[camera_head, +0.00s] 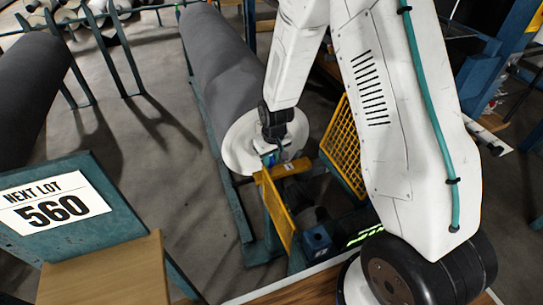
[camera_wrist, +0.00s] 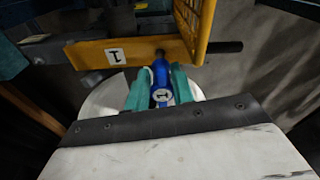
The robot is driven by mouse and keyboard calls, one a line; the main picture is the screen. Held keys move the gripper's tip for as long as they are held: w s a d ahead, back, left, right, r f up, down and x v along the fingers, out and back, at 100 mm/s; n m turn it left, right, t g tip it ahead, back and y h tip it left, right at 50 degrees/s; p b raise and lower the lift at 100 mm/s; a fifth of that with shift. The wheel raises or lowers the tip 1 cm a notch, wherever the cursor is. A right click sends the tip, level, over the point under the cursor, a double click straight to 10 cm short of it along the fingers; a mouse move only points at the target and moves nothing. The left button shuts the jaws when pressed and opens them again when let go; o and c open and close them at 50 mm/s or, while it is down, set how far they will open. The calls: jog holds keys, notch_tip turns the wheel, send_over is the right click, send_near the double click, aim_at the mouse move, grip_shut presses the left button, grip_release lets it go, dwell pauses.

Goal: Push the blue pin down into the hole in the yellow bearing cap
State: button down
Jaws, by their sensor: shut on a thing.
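The blue pin (camera_wrist: 161,76) is between the teal fingers of my gripper (camera_wrist: 159,84) in the wrist view. A round pale mark shows on the pin's near end. The yellow bearing cap (camera_wrist: 88,54) lies just beyond, with a label "1" on its face. The pin's far end meets a dark spot on the cap's edge; I cannot tell how deep it sits in the hole. In the head view my gripper (camera_head: 275,157) is close above the yellow cap (camera_head: 290,168), at the end of the grey roll. My wrist hides much of the pin there.
A large grey roll (camera_head: 220,62) with a white end disc (camera_head: 238,143) rests beside the cap. Yellow mesh guards (camera_head: 343,148) stand close on the right, and a yellow panel (camera_head: 275,208) in front.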

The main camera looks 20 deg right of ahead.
aim_at(271, 164)
jog(key=shift+f, duration=1.75)
jog(key=c, duration=1.1)
grip_release()
jog(key=r, duration=0.5)
jog(key=s+r, duration=0.1)
jog(key=r, duration=0.1)
jog(key=shift+r, duration=0.3)
